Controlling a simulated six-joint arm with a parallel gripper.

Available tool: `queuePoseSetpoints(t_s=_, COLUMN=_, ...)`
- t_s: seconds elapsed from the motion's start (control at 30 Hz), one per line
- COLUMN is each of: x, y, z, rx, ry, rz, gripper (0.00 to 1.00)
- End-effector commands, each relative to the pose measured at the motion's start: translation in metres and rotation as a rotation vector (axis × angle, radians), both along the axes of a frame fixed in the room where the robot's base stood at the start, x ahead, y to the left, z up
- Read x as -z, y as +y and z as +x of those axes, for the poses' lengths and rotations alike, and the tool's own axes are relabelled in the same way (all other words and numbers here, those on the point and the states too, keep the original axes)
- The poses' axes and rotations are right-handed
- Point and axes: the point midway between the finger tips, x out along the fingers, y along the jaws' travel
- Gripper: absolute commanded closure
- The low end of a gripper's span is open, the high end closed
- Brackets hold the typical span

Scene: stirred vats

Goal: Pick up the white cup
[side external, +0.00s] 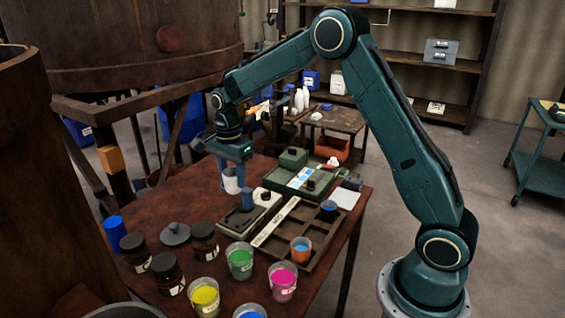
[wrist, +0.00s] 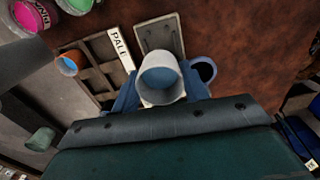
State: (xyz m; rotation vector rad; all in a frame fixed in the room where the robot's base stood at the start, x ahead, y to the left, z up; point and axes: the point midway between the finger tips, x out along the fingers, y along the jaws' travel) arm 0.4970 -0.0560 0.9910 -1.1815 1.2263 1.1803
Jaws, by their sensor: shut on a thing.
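The white cup (side external: 230,184) hangs below my gripper (side external: 232,171) at the far side of the brown table, in the side view. In the wrist view the white cup (wrist: 160,80) sits between the blue fingers of my gripper (wrist: 160,92), which are shut on it. Its open mouth faces the camera and its inside looks blue. In the side view it seems to be above the table, but the exact gap under it is hard to tell.
Cups of green (side external: 240,262), pink (side external: 283,283) and yellow (side external: 204,298) paint stand at the front. An orange cup (side external: 301,250) is on the divided wooden tray (side external: 283,236). Dark jars (side external: 168,272) are at left.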

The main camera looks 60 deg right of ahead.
Motion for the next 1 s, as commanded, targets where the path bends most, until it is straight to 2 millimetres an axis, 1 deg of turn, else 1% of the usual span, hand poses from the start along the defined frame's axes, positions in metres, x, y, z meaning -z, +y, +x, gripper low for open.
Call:
queuePoseSetpoints(t_s=0.03, x=-0.013, y=0.000, z=0.001, rx=0.000, ry=-0.006, rz=0.000, gripper=0.83)
queuePoseSetpoints(t_s=0.2, x=-0.048, y=0.000, z=0.001, rx=0.000, ry=-0.005, rz=0.000, gripper=0.83)
queuePoseSetpoints(t_s=0.3, x=-0.065, y=0.000, z=0.000, rx=0.000, ry=-0.003, rz=0.000, gripper=0.83)
queuePoseSetpoints(t_s=0.43, x=-0.082, y=0.000, z=0.001, rx=0.000, ry=-0.002, rz=0.000, gripper=0.83)
queuePoseSetpoints(t_s=0.63, x=-0.095, y=0.000, z=0.000, rx=0.000, ry=0.000, rz=0.000, gripper=0.83)
queuePoseSetpoints(t_s=1.0, x=-0.097, y=0.000, z=0.000, rx=0.000, ry=0.001, rz=0.000, gripper=0.83)
